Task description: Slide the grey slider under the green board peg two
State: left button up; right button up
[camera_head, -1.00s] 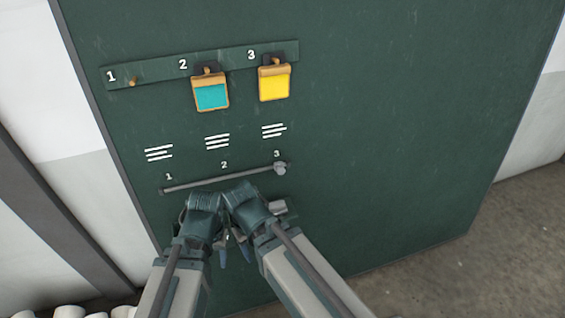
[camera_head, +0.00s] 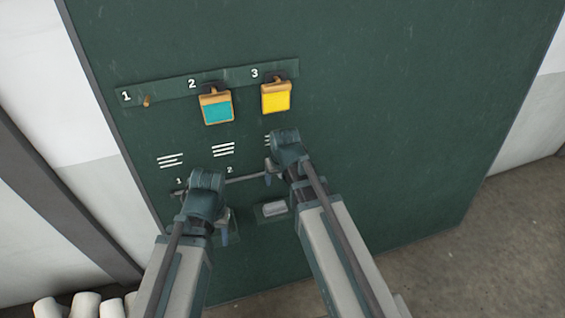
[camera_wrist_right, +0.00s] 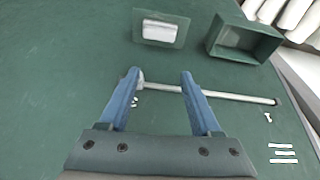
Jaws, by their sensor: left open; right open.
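The grey slider (camera_head: 269,168) sits near the right, number 3 end of a thin grey rail (camera_head: 245,178) on the green board (camera_head: 400,130). Peg two on the upper strip holds a teal tag (camera_head: 217,112), left of the slider. My right gripper (camera_wrist_right: 160,76) is open over the rail. In the right wrist view, the slider (camera_wrist_right: 140,82) shows beside its left finger, partly hidden; I cannot tell whether they touch.
Peg three holds a yellow tag (camera_head: 276,97); peg one (camera_head: 147,101) is bare. A grey plate-mounted block (camera_head: 275,209) is below the rail. The right wrist view shows an open green box (camera_wrist_right: 245,40). White rolls (camera_head: 85,304) lie at lower left.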

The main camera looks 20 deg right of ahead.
aim_at(282, 174)
pick_arm(q)
notch_tip(282, 174, up, 3)
jog(key=shift+r+p, duration=0.1)
jog(key=shift+p, duration=0.7)
pick_arm(e)
jog(key=w+d+r+t, duration=0.1)
jog(key=w+d+r, duration=0.2)
jog(key=d+r, duration=0.1)
jog(key=shift+w+m, duration=0.35)
jog(key=shift+m, duration=0.05)
jog(key=shift+f, duration=0.15)
jog(key=b+x, duration=1.2)
jog(key=x, duration=0.1)
jog(key=shift+w+f+b, duration=0.2)
jog(key=shift+f+b, duration=0.05)
jog(key=shift+b, duration=0.15)
pick_arm(q)
notch_tip(282, 174, down, 13)
jog(key=shift+r, duration=0.15)
pick_arm(e)
grip_shut()
